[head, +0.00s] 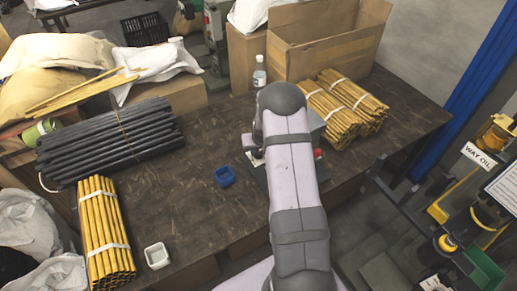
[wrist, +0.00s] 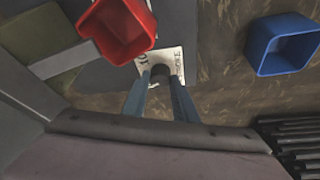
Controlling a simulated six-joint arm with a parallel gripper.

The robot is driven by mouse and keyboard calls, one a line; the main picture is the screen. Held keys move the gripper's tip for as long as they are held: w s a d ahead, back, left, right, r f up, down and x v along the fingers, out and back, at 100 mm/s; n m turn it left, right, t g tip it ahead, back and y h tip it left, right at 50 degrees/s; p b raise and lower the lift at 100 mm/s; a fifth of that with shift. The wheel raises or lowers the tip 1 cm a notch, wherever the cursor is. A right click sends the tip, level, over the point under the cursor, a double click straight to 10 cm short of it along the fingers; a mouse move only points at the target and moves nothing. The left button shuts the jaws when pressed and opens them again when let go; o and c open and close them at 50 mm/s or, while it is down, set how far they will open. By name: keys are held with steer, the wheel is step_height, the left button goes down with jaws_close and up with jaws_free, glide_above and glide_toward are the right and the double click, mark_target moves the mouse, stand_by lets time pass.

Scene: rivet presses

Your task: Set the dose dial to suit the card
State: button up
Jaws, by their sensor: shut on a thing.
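I cannot make out a card with a readable dose.
A red cup (wrist: 118,30) stands close to the left of the dial, and a blue cup (wrist: 283,46) to its right. The head view also shows a white cup (head: 157,256), dark rod bundles (head: 110,140) and yellow rod bundles (head: 345,108). The tabletop (head: 190,205) around the blue cup is clear.

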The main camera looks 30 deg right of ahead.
steer(key=shift+d+f+n+y+b, duration=0.1)
steer(key=shift+f+n+y+b, duration=0.1)
steer(key=shift+n+b, duration=0.6)
steer(key=shift+f+n+y+b, duration=0.1)
steer(key=shift+n+y+b, duration=0.15)
steer(key=shift+b, duration=0.95)
steer(key=n+b, duration=0.1)
steer(key=b, duration=0.1)
steer(key=shift+b, duration=0.4)
steer(key=shift+s+r+n+y+b, duration=0.1)
steer(key=shift+r+n+y+b, duration=0.15)
steer(key=shift+n+b, duration=0.3)
steer(key=o, duration=1)
steer(key=shift+o, duration=0.2)
steer(key=shift+r, duration=0.15)
